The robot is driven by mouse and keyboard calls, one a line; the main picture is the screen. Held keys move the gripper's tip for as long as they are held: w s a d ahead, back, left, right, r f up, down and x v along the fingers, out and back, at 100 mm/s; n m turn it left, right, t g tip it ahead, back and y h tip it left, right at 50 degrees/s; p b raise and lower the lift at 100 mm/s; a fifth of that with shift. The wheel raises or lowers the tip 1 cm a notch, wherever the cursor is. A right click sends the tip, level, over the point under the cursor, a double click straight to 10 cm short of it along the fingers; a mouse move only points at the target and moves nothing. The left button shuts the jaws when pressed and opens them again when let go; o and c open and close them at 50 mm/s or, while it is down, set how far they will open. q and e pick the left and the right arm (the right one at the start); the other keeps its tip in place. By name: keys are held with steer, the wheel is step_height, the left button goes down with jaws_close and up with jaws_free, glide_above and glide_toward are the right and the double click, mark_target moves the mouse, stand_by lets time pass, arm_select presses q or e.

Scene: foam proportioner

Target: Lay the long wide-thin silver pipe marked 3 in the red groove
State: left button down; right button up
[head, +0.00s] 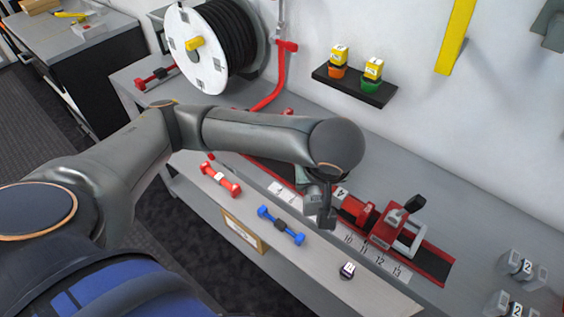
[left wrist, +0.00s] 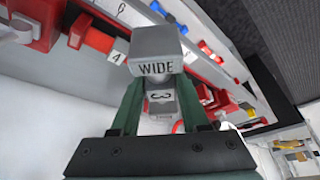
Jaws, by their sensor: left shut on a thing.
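My left gripper (head: 322,208) is over the workbench, above the middle of the red-edged groove (head: 436,265). In the left wrist view the green fingers of my left gripper (left wrist: 160,92) are shut on a silver pipe (left wrist: 157,48). The pipe's wide end reads WIDE and its narrower part is marked 3. In the head view the pipe (head: 318,216) is mostly hidden by the gripper and looks held above the bench. A red piece marked 4 (head: 350,207) lies in the groove just right of the gripper. My right gripper is out of view.
A red clamp with a black handle (head: 398,225) stands on the groove's right part. Silver pieces marked 2 (head: 521,268) are at the right. A hose reel (head: 208,45) stands behind.

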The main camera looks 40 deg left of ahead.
arm_select(q)
steer(key=n, duration=0.2)
steer(key=r+n+g+y, duration=0.1)
steer(key=n, duration=0.1)
steer(key=shift+w+d+r+p, duration=0.15)
steer(key=shift+w+r+p, duration=0.05)
steer(key=shift+w+p, duration=0.2)
steer(key=shift+w+r+n+g, duration=0.2)
steer(key=shift+n+g, duration=0.3)
steer(key=shift+n, duration=0.5)
steer(key=n, duration=0.1)
steer(key=n+g+p, duration=0.1)
steer(key=n, duration=0.1)
steer(key=shift+w+a+r+y, duration=0.3)
steer(key=shift+w+a+r, duration=0.05)
steer(key=shift+a+r, duration=0.05)
steer(key=w+a+f, duration=0.2)
steer(key=a+f, duration=0.1)
steer(key=w+a+f, duration=0.2)
steer(key=a+f, duration=0.1)
steer(key=a, duration=0.1)
steer(key=w+a+f, duration=0.3)
steer(key=a, duration=0.1)
steer(key=shift+a+f, duration=0.25)
steer(key=x, duration=0.3)
steer(key=shift+d, duration=0.35)
steer(key=shift+f, duration=0.3)
